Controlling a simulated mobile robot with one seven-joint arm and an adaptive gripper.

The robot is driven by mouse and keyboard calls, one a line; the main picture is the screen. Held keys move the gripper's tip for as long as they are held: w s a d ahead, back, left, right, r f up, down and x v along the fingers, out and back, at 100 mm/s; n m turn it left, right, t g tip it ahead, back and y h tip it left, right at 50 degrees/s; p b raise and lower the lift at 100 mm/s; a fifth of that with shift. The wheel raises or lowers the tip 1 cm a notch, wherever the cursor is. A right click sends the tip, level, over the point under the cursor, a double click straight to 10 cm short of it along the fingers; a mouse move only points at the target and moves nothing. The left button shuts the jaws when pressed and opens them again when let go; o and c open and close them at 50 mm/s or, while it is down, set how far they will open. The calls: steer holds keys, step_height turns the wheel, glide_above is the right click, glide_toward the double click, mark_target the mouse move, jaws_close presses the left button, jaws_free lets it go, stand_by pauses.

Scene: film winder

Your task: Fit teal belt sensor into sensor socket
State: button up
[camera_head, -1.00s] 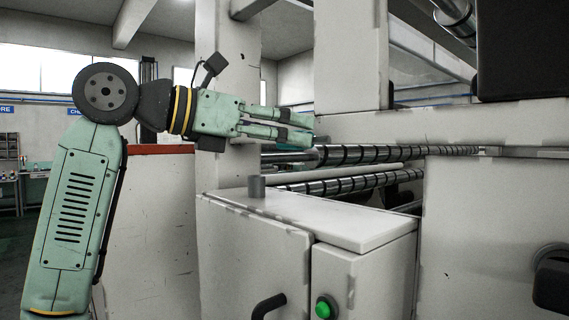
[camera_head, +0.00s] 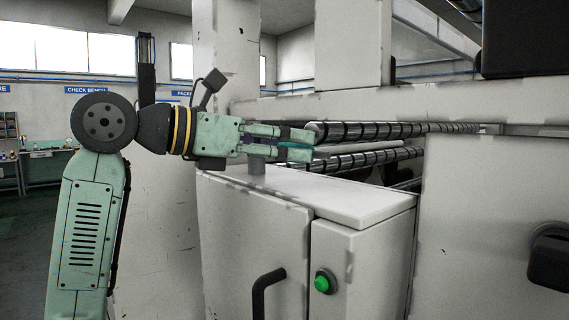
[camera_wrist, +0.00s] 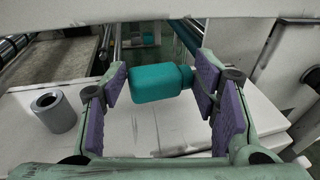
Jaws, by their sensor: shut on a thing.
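The teal belt sensor (camera_wrist: 160,88) is a rounded teal block with a thin pale tip on its right end, lying sideways between the purple finger pads in the wrist view. My gripper (camera_wrist: 163,92) is shut on it. In the head view, the teal sensor (camera_head: 292,146) shows in part between the fingers of my gripper (camera_head: 300,144). A grey hollow cylinder, seemingly the sensor socket (camera_wrist: 54,110), stands upright on the white cabinet, left of my fingers and apart from the sensor. In the head view the socket (camera_head: 257,166) is just below my gripper, its top partly hidden.
The white cabinet (camera_head: 345,200) has a black handle (camera_head: 266,292) and a green button (camera_head: 325,281). Dark-banded rollers (camera_head: 380,130) run behind it, under a pale crossbeam (camera_head: 400,113). The machine's upright (camera_head: 228,60) rises behind my gripper.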

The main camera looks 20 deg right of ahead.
mark_target(283, 186)
steer(key=shift+f, duration=1.65)
steer(key=shift+f, duration=0.1)
steer(key=shift+f, duration=0.15)
steer(key=o, duration=1.2)
steer(key=shift+p, duration=0.3)
steer(key=b+v, duration=0.1)
steer(key=v, duration=0.2)
steer(key=b+v, duration=0.1)
steer(key=v, duration=0.3)
steer(key=b+v, duration=0.1)
steer(key=v, duration=0.2)
steer(key=shift+a+r+b, duration=0.3)
steer(key=shift+a+b, duration=0.05)
steer(key=shift+b, duration=0.05)
